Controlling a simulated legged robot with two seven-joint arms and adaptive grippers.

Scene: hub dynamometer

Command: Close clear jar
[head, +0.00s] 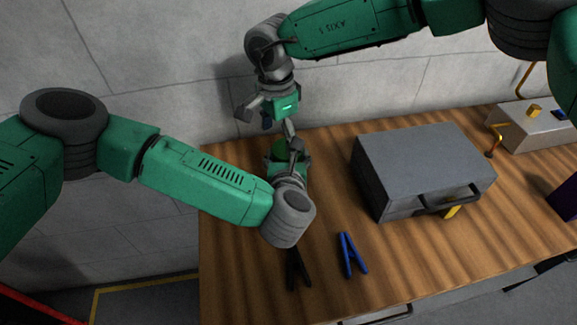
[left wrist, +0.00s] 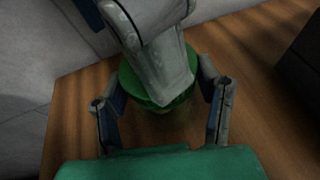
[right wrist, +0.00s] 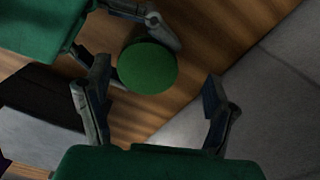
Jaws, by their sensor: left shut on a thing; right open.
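The clear jar stands on the wooden table, and its body (left wrist: 178,108) shows dimly in the left wrist view. A round green lid (right wrist: 147,67) sits on top of it; the lid also shows in the head view (head: 281,153). I cannot tell whether the lid is tight. My left gripper (head: 289,162) is shut on the jar, one finger on each side. My right gripper (head: 267,122) points down above the lid, fingers spread and empty. In the left wrist view a part of my right gripper covers much of the lid.
A grey case (head: 425,160) with a dark handle stands right of the jar. A black clamp (head: 298,270) and a blue clamp (head: 352,255) lie in front. A grey device (head: 540,127) and a purple box (head: 566,197) are farther right. A wall rises behind the table.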

